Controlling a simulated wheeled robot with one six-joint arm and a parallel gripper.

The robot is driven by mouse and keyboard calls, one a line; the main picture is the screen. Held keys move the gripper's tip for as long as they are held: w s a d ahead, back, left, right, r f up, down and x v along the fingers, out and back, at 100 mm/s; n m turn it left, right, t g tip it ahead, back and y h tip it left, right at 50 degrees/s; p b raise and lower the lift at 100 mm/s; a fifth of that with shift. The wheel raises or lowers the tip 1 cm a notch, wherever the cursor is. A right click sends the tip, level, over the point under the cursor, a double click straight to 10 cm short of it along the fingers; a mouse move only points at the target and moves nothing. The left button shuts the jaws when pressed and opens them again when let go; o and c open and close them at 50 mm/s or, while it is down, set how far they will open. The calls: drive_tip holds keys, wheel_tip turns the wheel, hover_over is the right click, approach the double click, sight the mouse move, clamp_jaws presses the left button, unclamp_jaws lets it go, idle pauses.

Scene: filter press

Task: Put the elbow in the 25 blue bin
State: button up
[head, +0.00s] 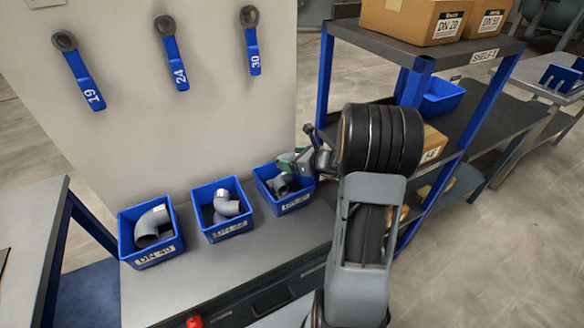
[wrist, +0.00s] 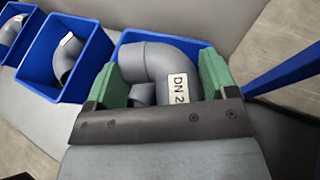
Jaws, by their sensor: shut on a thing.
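My gripper (head: 292,163) is at the right-hand blue bin (head: 292,203), whose label is too small to read surely. In the wrist view its green fingers (wrist: 163,82) are shut on a grey elbow (wrist: 160,54) with a white label reading "DN 2", the rest cut off by the finger. The elbow is over or inside the bin, which also shows in the wrist view (wrist: 190,40); its exact height is unclear. Another grey part (wrist: 142,93) shows below it, partly hidden.
The middle bin (head: 222,209) and left bin (head: 151,231), labelled DN 40, hold grey elbows on the bench (head: 235,262). A shelf rack (head: 484,100) with cartons stands close at right.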

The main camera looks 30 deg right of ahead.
drive_tip(key=shift+a+f, duration=0.1)
drive_tip(key=shift+f, duration=1.4)
drive_tip(key=shift+f+b, duration=0.6)
drive_tip(key=shift+b, duration=0.2)
drive_tip(key=o, duration=0.9)
drive_tip(key=shift+c, duration=0.2)
drive_tip(key=shift+r, duration=0.1)
